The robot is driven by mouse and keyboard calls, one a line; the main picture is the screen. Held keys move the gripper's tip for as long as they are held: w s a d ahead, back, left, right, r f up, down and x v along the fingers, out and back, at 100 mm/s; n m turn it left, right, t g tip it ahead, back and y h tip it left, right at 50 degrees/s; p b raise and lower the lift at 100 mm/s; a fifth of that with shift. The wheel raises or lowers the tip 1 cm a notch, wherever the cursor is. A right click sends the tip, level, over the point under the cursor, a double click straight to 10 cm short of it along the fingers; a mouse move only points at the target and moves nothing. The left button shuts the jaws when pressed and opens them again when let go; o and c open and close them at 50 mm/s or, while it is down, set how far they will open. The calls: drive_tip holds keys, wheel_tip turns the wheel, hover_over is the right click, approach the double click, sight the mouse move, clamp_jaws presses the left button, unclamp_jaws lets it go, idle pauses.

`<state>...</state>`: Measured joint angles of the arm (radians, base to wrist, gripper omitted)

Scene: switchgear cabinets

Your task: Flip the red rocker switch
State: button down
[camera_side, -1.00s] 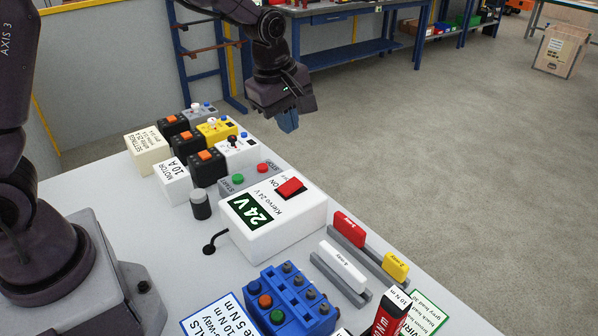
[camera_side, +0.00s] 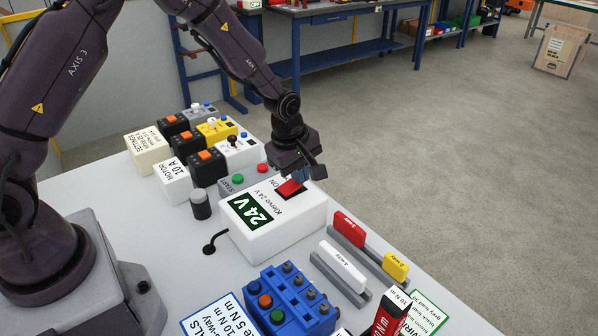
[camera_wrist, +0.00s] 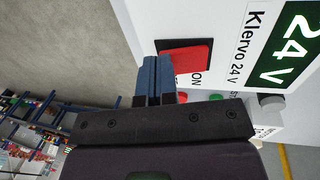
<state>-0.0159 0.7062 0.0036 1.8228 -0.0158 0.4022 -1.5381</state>
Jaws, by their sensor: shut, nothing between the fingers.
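The red rocker switch (camera_side: 290,188) sits in a black frame on top of the white 24 V box (camera_side: 262,238). In the wrist view the red rocker (camera_wrist: 190,60) lies just beyond my fingertips, with "ON" printed beside it. My gripper (camera_side: 301,176) is shut and empty, pointing down over the far end of the rocker. In the wrist view the blue fingers (camera_wrist: 153,72) are together at the rocker's left edge. I cannot tell whether they touch it. The fingers hide a small part of the switch frame.
A green button (camera_side: 238,179) and a red button (camera_side: 262,168) stand just behind the box. A dark knob (camera_side: 200,205) is to its left. Terminal blocks, red (camera_side: 349,228) and yellow (camera_side: 396,266), lie to the right. A blue block (camera_side: 290,300) stands in front.

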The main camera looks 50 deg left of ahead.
drive_tip(key=shift+f, duration=0.1)
drive_tip(key=shift+w+f+g, duration=0.25)
drive_tip(key=shift+f+g, duration=0.1)
drive_tip(key=shift+g, duration=0.15)
drive_tip(key=shift+s, duration=0.1)
drive_tip(key=shift+s+r, duration=0.1)
drive_tip(key=shift+s+r, duration=0.3)
drive_tip(key=shift+s, duration=0.35)
drive_tip(key=w+r, duration=0.3)
drive_tip(key=r, duration=1)
drive_tip(key=shift+r, duration=0.35)
